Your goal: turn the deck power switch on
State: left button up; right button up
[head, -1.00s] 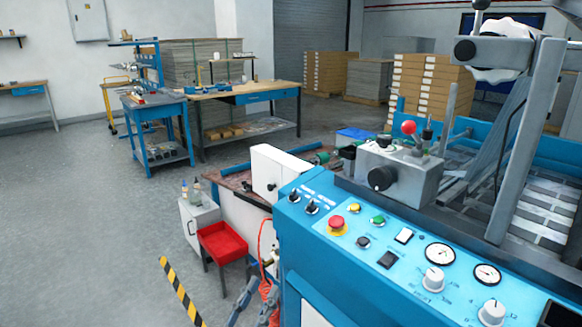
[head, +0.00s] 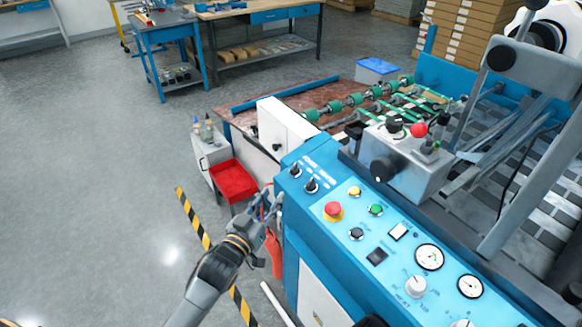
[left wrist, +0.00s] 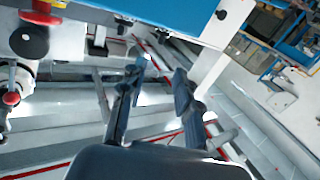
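The blue control panel (head: 328,178) carries several controls, and its labels are too small to read, so I cannot tell which is the deck power switch. Two black rotary switches (head: 311,185) sit at its far left corner. My left gripper (head: 268,203) is left of the panel's edge, apart from the switches. The left wrist view shows its fingers (left wrist: 157,82) spread with nothing between them. My right gripper is not seen.
A white box (head: 287,130) adjoins the panel's far left corner. A red bin (head: 232,181) and a small cabinet (head: 207,155) stand left. Floor left of the striped tape (head: 192,217) is clear.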

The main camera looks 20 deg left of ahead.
aim_at(291, 171)
pick_arm(q)
jog(key=w, duration=0.4)
jog(key=w+d+p, duration=0.1)
jog(key=w, duration=0.6)
jog(key=shift+w+d+f, duration=0.2)
jog(key=shift+w+d, duration=0.15)
jog(key=shift+d, duration=0.05)
jog(key=shift+s, duration=0.1)
grip_shut()
